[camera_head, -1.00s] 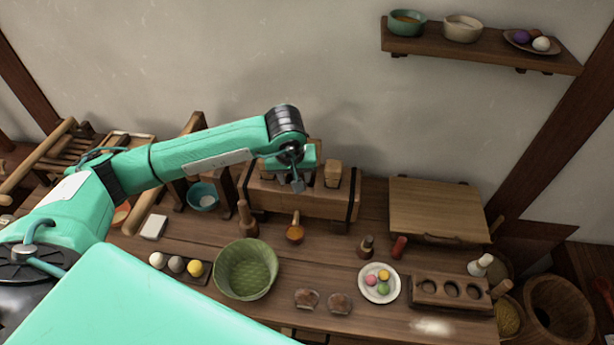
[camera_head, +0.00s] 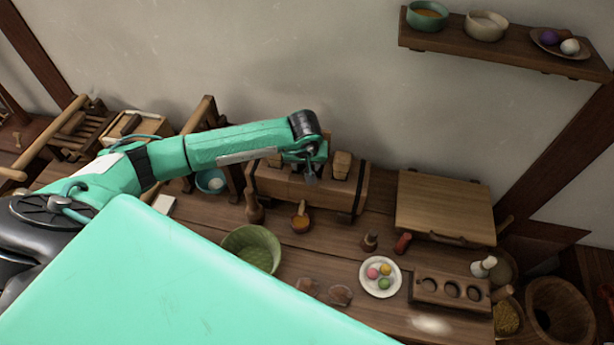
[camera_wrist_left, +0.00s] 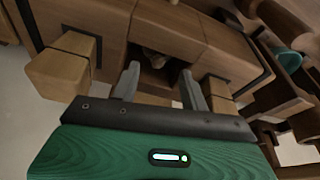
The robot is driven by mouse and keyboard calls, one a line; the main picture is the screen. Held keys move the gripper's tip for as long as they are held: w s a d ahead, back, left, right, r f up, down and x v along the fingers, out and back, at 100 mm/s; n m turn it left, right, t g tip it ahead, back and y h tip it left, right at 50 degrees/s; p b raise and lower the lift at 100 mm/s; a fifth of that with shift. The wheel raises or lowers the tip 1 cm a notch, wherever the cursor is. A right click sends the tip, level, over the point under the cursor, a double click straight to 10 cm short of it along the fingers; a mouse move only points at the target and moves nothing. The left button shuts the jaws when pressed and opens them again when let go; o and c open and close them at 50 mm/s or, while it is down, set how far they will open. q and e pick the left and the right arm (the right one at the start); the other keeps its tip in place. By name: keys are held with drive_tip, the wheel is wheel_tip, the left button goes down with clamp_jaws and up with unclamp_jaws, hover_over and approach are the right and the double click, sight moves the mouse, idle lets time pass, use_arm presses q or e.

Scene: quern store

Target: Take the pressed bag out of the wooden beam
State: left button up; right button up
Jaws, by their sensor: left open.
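The wooden beam (camera_head: 291,189), a thick block with dark straps, lies at the back of the bench against the wall. My left gripper (camera_head: 312,178) is over its middle, pointing down. In the left wrist view, the beam (camera_wrist_left: 166,30) has a dark open slot with a small greyish, crumpled piece (camera_wrist_left: 153,58) inside, probably the pressed bag, mostly hidden. My left gripper (camera_wrist_left: 160,88) is open there, its two fingers at either side of the slot, with nothing visible between them. Wooden wedges (camera_head: 342,164) stand up from the beam; one wedge (camera_wrist_left: 62,66) also shows in the wrist view. My right gripper is out of view.
A green basket (camera_head: 251,250), a wooden ladle (camera_head: 300,218) and a pestle-like tool (camera_head: 253,205) stand in front of the beam. A wooden board (camera_head: 446,205) is right of it. A teal bowl (camera_head: 210,181) sits left. A plate of coloured balls (camera_head: 380,277) lies front right.

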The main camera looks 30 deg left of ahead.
use_arm(q)
drive_tip(key=x, duration=0.1)
drive_tip(key=p+x, duration=0.2)
drive_tip(key=x, duration=0.1)
drive_tip(key=shift+w+r, duration=0.1)
drive_tip(key=shift+w, duration=0.15)
drive_tip(key=shift+w+f, duration=0.1)
drive_tip(key=shift+f, duration=0.2)
clamp_jaws()
